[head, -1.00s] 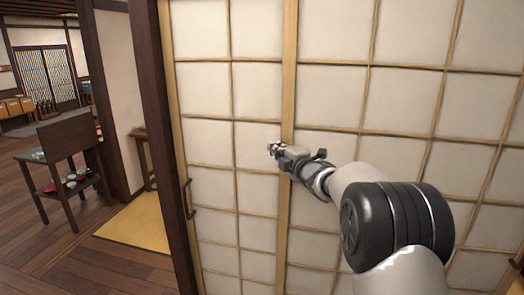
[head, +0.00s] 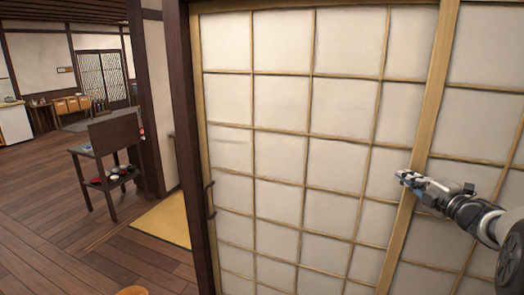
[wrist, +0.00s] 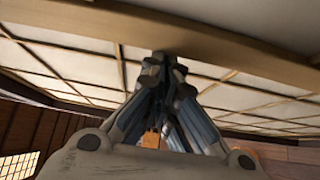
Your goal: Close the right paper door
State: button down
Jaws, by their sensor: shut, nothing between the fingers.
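Paper door panels with wooden lattice fill the middle and right of the head view. The left panel (head: 280,150) has a dark handle (head: 209,200) near its left edge, beside a dark post. The right paper door (head: 480,125) has a pale upright edge stile (head: 426,125). My gripper (head: 402,176) is shut and empty, with its tips at this stile; contact is not certain. In the wrist view, the closed fingertips (wrist: 163,62) meet the stile (wrist: 215,50), which crosses the top. The right door's far edge is out of view.
A dark post (head: 190,150) borders the panels on the left. Beyond it stand a dark shelf table (head: 110,165) and a yellow mat (head: 165,220) on the wood floor (head: 60,230). An orange round thing (head: 132,291) shows at the bottom edge.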

jog(key=s+d+p, duration=0.1)
jog(key=s+d, duration=0.1)
jog(key=d, duration=0.6)
jog(key=shift+s+d+p, duration=0.35)
jog(key=shift+d+p, duration=0.05)
